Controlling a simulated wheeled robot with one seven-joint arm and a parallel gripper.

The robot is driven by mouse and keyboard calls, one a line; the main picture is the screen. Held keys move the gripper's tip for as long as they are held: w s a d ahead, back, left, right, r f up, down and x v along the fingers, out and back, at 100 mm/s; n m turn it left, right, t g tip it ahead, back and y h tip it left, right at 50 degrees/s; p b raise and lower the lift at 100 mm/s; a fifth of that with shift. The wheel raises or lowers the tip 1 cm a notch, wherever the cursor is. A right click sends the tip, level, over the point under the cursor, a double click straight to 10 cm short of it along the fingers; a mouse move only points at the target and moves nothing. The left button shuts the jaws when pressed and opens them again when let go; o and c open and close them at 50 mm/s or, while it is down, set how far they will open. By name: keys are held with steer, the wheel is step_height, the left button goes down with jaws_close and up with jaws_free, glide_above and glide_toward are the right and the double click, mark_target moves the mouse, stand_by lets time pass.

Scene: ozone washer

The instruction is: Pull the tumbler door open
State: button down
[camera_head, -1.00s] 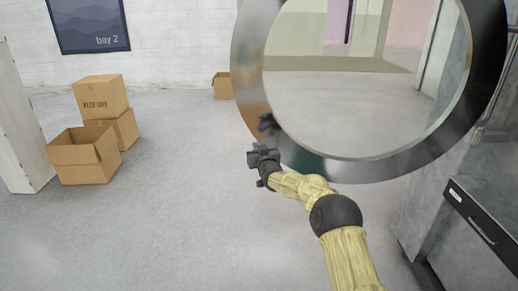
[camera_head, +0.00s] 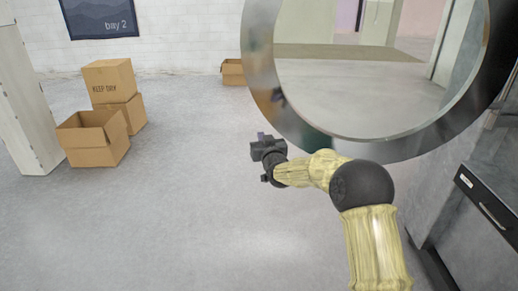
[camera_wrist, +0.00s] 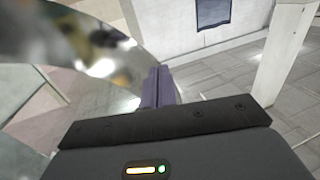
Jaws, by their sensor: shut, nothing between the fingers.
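The tumbler door is a large round ring of shiny metal (camera_head: 262,75) around a clear window (camera_head: 375,100), in the upper right of the head view. It stands swung out from the grey machine body at the right. The ring's metal face (camera_wrist: 90,45) is beside the fingers on the left. I cannot tell whether they touch it.
The grey machine front with a dark drawer (camera_head: 484,206) is at the right. Open and closed cardboard boxes (camera_head: 95,137) stand at the left, next to a white post (camera_head: 28,105). Another box (camera_head: 232,72) is by the back wall. The floor at centre left is clear.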

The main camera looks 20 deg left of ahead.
steer(key=s, duration=0.3)
steer(key=s+b, duration=0.1)
steer(key=shift+s+d, duration=0.35)
steer(key=shift+s, duration=0.05)
steer(key=s+d+f+m+g+h+p, duration=0.1)
steer(key=s+d+g+h+p, duration=0.1)
steer(key=s+d, duration=0.5)
steer(key=s+d+m+g+h+p, duration=0.1)
steer(key=s+d+g+h+p, duration=0.15)
steer(key=d, duration=0.75)
steer(key=s+d+f+m+g+h+p, duration=0.1)
steer(key=s+d+g+h+p, duration=0.2)
steer(key=d, duration=0.6)
steer(key=s+d+m+g, duration=0.1)
steer(key=s+d, duration=0.3)
steer(key=s, duration=0.3)
steer(key=s+d+m+g+h+p, duration=0.1)
steer(key=s+d+g, duration=0.1)
steer(key=s+d, duration=0.2)
steer(key=s+d+f+m+g, duration=0.1)
steer(key=s+d, duration=0.3)
steer(key=s, duration=0.7)
steer(key=shift+d+g+h+p, duration=0.15)
steer(key=shift+g+h+p, duration=0.25)
steer(key=shift+g, duration=0.25)
